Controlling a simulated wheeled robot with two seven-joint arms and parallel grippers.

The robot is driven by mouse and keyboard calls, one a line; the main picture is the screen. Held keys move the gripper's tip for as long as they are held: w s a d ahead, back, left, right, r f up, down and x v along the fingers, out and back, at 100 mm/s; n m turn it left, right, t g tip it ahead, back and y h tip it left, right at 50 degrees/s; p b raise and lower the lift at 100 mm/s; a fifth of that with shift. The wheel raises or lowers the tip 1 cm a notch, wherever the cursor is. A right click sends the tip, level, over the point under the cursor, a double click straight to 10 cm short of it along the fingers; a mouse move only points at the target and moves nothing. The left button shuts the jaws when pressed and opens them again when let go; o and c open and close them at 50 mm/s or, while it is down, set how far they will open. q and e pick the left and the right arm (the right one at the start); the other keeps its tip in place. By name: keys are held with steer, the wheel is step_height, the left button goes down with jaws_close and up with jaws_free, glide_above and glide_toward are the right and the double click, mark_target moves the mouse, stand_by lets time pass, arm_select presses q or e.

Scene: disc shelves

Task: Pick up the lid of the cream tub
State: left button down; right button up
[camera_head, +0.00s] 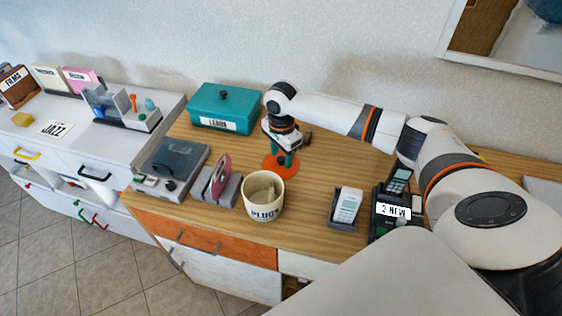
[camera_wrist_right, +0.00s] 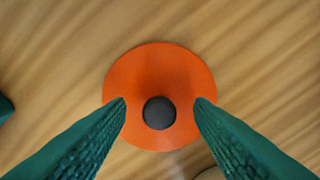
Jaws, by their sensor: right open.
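The cream tub (camera_head: 263,204) stands open on the wooden worktop, with the word PLUGS on its front. An orange round lid (camera_head: 283,173) lies flat on the wood just behind the tub. In the right wrist view the lid (camera_wrist_right: 160,66) has a dark round knob (camera_wrist_right: 159,113). My right gripper (camera_head: 285,160) points down over the lid. In the right wrist view its green fingers (camera_wrist_right: 161,104) are spread to either side of the knob, with a gap on each side, and hold nothing. My left gripper is not in view.
A teal box (camera_head: 220,108) stands behind and left of the lid. A grey stand with a pink disc (camera_head: 221,178) is left of the tub. Wood is clear between tub and handset.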

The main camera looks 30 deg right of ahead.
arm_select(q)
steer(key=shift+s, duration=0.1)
arm_select(e)
steer(key=shift+f, duration=0.15)
jaws_close()
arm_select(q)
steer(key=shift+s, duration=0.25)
